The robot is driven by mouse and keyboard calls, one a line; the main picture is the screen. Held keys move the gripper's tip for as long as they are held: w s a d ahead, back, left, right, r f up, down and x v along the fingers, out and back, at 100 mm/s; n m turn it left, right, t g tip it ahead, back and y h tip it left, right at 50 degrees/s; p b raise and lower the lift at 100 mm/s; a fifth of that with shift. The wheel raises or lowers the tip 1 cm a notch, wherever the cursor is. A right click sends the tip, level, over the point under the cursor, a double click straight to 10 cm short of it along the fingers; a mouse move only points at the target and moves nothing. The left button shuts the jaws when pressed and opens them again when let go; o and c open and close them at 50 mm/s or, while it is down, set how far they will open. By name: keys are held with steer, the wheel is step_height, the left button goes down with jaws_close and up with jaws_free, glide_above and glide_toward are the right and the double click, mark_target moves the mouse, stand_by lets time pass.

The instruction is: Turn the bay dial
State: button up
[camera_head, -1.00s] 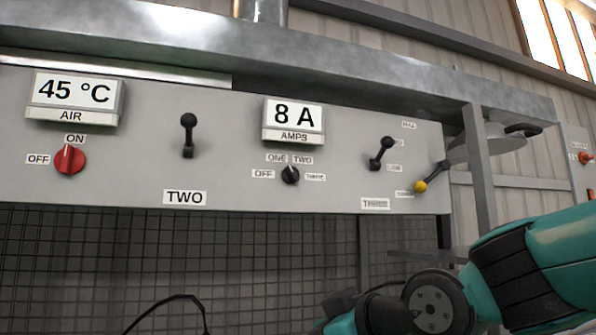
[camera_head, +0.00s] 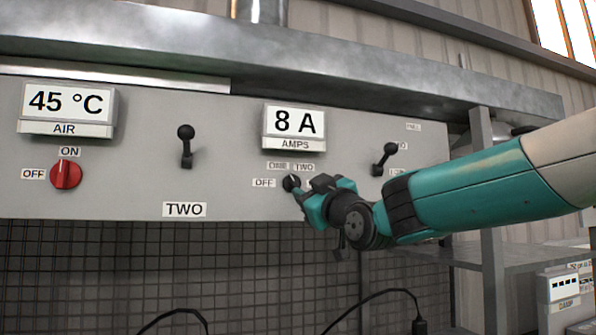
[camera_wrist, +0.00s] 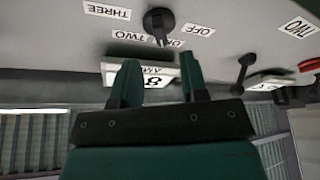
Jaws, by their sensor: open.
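The bay dial (camera_head: 291,183) is a small black knob on the grey panel, with OFF, ONE and TWO labels around it. It sits below the 8 A AMPS display (camera_head: 294,121). My gripper (camera_head: 305,193) is at the dial's right side and covers the THREE label in the head view. In the wrist view the dial (camera_wrist: 158,20) is upside down, ahead of my gripper (camera_wrist: 160,68). The two green fingers are apart with nothing between them, and the dial lies beyond their tips. Its pointer extends toward the ONE and TWO labels; the exact setting is hard to read.
A red OFF/ON knob (camera_head: 66,174) sits below the 45 °C AIR display (camera_head: 67,101). Black levers stand out at the TWO bay (camera_head: 186,146) and right of the dial (camera_head: 384,158). A metal beam (camera_head: 200,55) runs above the panel. Dark mesh (camera_head: 100,270) is below.

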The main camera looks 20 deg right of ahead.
mark_target(295, 183)
steer(key=p+x, duration=0.2)
steer(key=x, duration=0.3)
steer(key=shift+w+r, duration=0.1)
steer(key=shift+w, duration=0.2)
jaws_close()
